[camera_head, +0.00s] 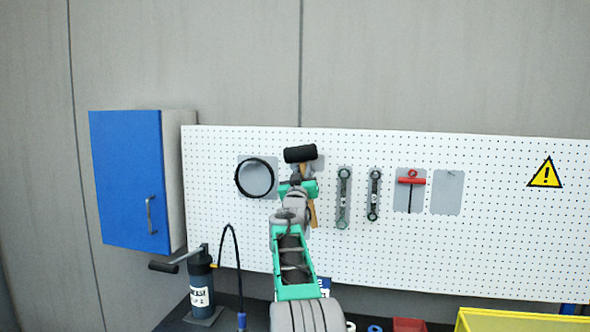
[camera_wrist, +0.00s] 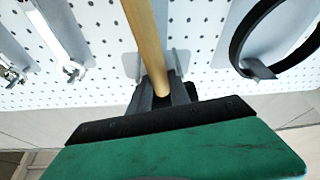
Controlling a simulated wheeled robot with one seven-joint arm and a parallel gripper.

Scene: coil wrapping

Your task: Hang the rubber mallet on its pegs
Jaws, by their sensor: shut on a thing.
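The rubber mallet has a black head (camera_head: 300,154) that shows just above my gripper in the head view, in front of the white pegboard. Its wooden handle (camera_head: 313,212) hangs down behind my arm. In the wrist view the handle (camera_wrist: 146,45) runs between the jaws of my gripper (camera_wrist: 163,90), which is shut on it. A grey backing plate (camera_head: 318,163) shows beside the mallet head, and grey plate parts (camera_wrist: 178,62) show behind the handle. The pegs are mostly hidden, and I cannot tell whether the head touches them.
A black ring (camera_head: 255,178) hangs just left of the mallet. Two wrenches (camera_head: 343,198) (camera_head: 374,195) and a red T-handle tool (camera_head: 411,182) hang to the right. A bare grey plate (camera_head: 448,192) is further right. A blue cabinet (camera_head: 128,180) and a pump (camera_head: 201,285) stand left.

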